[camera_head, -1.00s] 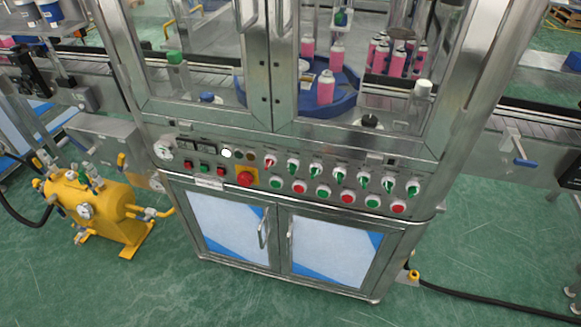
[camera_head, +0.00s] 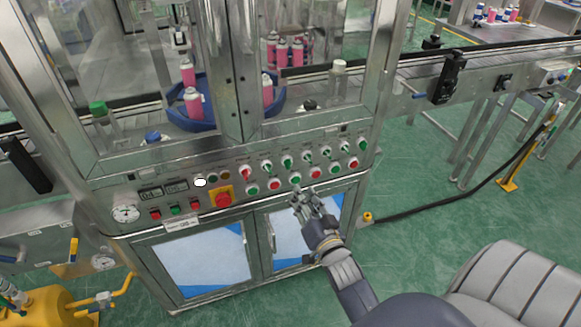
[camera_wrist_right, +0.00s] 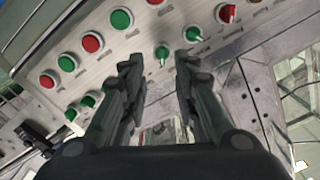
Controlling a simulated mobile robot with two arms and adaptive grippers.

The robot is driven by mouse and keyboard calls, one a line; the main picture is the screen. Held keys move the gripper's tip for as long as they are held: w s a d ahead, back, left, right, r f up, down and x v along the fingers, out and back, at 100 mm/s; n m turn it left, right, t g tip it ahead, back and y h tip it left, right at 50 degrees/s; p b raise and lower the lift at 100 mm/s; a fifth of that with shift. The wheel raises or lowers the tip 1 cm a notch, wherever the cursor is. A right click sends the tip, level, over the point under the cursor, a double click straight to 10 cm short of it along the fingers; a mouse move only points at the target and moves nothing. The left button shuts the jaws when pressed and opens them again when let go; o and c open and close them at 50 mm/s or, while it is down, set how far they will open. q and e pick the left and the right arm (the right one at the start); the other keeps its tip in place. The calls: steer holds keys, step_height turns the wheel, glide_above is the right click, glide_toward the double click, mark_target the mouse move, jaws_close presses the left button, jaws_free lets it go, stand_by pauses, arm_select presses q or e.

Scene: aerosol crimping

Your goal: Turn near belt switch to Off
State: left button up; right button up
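A row of rotary switches runs along the sloped steel control panel (camera_head: 130,190). The leftmost switch (camera_head: 245,173) is red and the others, such as the second switch (camera_head: 267,167), are green. I cannot read their labels, so I cannot tell which is the near belt switch. My right gripper (camera_head: 306,192) is in front of the panel, just below the button row. In the right wrist view its fingers (camera_wrist_right: 158,68) are apart and empty. A green switch (camera_wrist_right: 162,52) shows in the gap beyond the fingertips, seemingly untouched; another green switch (camera_wrist_right: 193,33) is beside it. My left gripper is not in view.
Red and green push buttons (camera_head: 274,185) line up below the switches. A red emergency stop (camera_head: 223,199) on yellow is to the left. Glass doors stand above and cabinet doors (camera_head: 190,262) below. A conveyor (camera_head: 420,70) runs off to the right; green floor there is mostly clear.

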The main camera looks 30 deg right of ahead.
mark_target(290, 166)
steer(key=x, duration=0.3)
steer(key=r+x, duration=0.1)
steer(key=x, duration=0.3)
steer(key=p+x, duration=0.1)
steer(key=x, duration=0.2)
steer(key=shift+w+d+r, duration=0.15)
steer(key=shift+w+d, duration=0.15)
steer(key=shift+d, duration=0.1)
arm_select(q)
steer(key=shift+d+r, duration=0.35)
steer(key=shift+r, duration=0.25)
arm_select(e)
steer(key=shift+w, duration=0.15)
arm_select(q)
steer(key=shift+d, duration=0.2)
arm_select(e)
steer(key=shift+c, duration=0.6)
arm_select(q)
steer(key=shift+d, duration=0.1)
arm_select(e)
jaws_close()
